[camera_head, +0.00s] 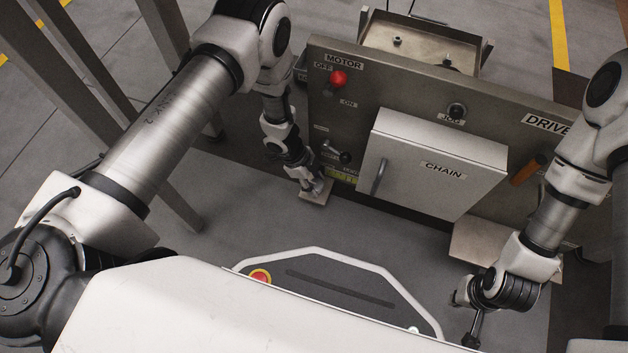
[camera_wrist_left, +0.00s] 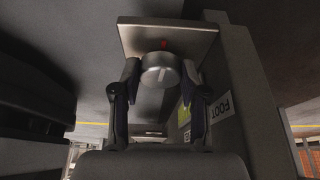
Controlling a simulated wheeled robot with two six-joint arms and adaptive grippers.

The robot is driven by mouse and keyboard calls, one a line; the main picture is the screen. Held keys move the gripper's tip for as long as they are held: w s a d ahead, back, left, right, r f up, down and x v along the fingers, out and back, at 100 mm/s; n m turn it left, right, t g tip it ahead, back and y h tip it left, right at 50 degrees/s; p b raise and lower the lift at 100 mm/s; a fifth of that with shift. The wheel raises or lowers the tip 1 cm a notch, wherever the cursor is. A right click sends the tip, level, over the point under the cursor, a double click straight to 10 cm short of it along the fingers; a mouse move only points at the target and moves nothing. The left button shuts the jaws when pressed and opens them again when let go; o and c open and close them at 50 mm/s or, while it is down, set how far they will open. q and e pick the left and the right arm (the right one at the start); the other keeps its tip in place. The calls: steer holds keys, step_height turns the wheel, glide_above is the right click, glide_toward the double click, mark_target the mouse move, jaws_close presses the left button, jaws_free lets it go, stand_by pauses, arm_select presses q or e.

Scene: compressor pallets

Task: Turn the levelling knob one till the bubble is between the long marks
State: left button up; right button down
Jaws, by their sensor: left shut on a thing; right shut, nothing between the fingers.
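The levelling knob (camera_wrist_left: 160,70) is a round metal knob with a light line on its face, in the left wrist view. It sits in front of a flat plate (camera_wrist_left: 165,33) with a small red mark. My left gripper (camera_wrist_left: 160,82) is shut on the knob, one finger on each side; in the head view the gripper (camera_head: 312,184) is low at the machine's left end. A yellow-green strip (camera_head: 343,175), perhaps the level, shows beside it; its bubble and marks cannot be made out. My right gripper (camera_head: 470,318) is shut and empty at the lower right.
The machine panel (camera_head: 400,98) carries a red motor knob (camera_head: 338,78), a black-knobbed lever (camera_head: 343,156) close to my left gripper, and a CHAIN box (camera_head: 432,160). An orange handle (camera_head: 527,170) is at right.

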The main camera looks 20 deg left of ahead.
arm_select(q)
steer(key=o, duration=1.1)
steer(key=shift+o, duration=0.2)
steer(key=shift+n, duration=0.3)
